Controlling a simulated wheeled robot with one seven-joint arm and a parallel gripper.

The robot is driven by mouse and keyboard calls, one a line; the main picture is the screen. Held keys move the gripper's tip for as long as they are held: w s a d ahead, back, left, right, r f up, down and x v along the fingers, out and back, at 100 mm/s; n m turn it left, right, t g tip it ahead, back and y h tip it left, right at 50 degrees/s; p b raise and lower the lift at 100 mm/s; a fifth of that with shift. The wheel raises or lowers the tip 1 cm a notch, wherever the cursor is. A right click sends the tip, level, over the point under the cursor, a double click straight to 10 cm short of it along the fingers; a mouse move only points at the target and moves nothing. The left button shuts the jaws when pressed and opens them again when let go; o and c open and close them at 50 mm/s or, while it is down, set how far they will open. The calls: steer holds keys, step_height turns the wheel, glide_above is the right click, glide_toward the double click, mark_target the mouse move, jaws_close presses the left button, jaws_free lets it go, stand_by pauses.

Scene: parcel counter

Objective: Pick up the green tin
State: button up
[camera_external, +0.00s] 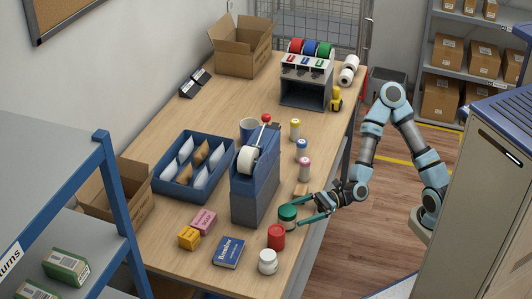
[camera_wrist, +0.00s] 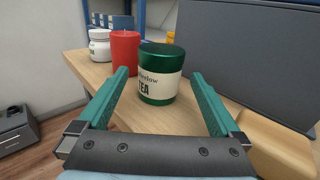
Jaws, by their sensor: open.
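The green tin (camera_external: 288,214) stands upright on the wooden counter near its front edge. In the wrist view the green tin (camera_wrist: 159,75) has a cream label reading "TEA" and stands just beyond my fingertips, between their lines. My gripper (camera_external: 295,212) is open at the tin, its green fingers level and pointing left. In the wrist view my gripper (camera_wrist: 160,82) shows its two fingers wide apart with nothing between their near parts. From outside, the fingers partly overlap the tin, so I cannot tell there whether they touch it.
A red candle-like cylinder (camera_wrist: 125,52) stands close left of the tin in the wrist view, with a white jar (camera_external: 267,261) beyond it. A tall blue-grey tape dispenser (camera_external: 254,180) stands behind the tin. A small wooden block (camera_external: 301,190) lies beside my gripper.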

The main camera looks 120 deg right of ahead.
mark_target(279, 220)
steer(key=shift+w, duration=2.15)
steer(key=c, duration=1.4)
